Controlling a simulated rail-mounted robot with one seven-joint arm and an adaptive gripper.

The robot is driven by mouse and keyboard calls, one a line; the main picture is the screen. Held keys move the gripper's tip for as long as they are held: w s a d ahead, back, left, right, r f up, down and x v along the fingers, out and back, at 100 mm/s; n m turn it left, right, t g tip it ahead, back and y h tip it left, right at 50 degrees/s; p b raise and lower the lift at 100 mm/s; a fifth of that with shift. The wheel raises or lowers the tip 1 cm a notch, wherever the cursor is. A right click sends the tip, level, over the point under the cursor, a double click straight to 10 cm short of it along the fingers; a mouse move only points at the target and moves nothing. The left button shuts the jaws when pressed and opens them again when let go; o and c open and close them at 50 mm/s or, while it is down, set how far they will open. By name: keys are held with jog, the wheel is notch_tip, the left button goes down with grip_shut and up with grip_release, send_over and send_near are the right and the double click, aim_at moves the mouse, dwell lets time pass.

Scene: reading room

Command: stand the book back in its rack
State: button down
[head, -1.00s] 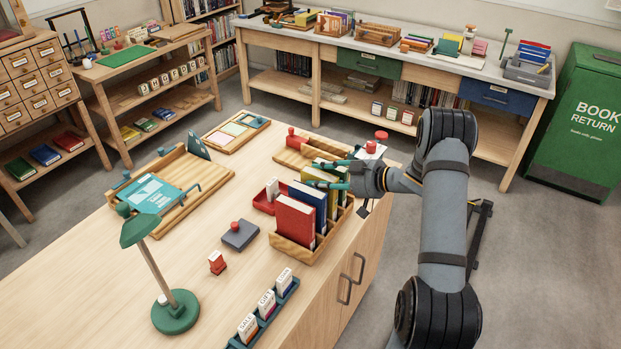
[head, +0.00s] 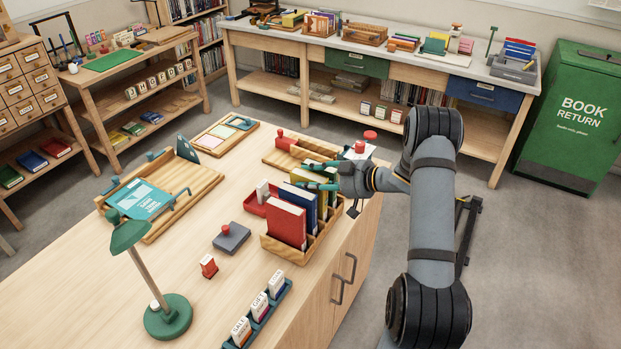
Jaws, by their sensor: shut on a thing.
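The wooden rack (head: 272,247) stands near the right edge of the table in the head view. A red book (head: 286,223) stands upright at its near end, with a dark blue book (head: 309,200) behind it. My gripper (head: 318,175) is at the far part of the rack, its teal fingers shut on a yellow-green book (head: 303,176). The fingers and the nearer books hide much of this book. I cannot tell whether its lower edge touches the rack floor.
A red tray (head: 256,205) with a white block sits just left of the rack. A dark grey block with a red knob (head: 231,238) and a green lamp (head: 168,316) stand further left. A wooden tray (head: 272,158) lies behind the rack. Bare tabletop shows at front left.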

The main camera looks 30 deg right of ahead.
dwell(0.4)
jog(key=c, duration=1.1)
grip_release()
jog(key=v, duration=1.2)
jog(key=shift+d, duration=0.1)
jog(key=x, duration=1.2)
